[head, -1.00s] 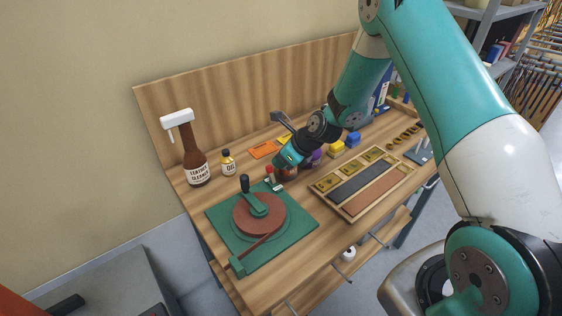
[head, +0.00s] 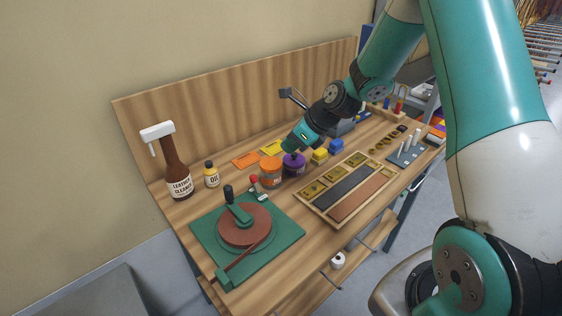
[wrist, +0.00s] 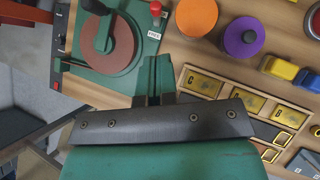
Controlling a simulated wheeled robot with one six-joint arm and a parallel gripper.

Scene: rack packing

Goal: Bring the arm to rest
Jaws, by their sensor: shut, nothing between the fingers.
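My gripper (wrist: 158,80) is shut and empty. In the wrist view its closed fingers point over the wooden bench, between the green turntable device and the brass-marked tray. In the head view my arm reaches in from the right, and my gripper (head: 290,146) hangs above the bench near the purple-lidded jar (head: 294,165). The fingertips are small there and hard to make out. The orange-lidded jar (head: 270,172) stands just left of the purple one.
On the bench (head: 312,225) are a green device with a red disc (head: 240,222), a cleaner bottle (head: 177,172), an oil bottle (head: 211,174), yellow (head: 319,156) and blue (head: 336,146) blocks and a compartment tray (head: 350,188). A wooden back panel (head: 215,118) rises behind.

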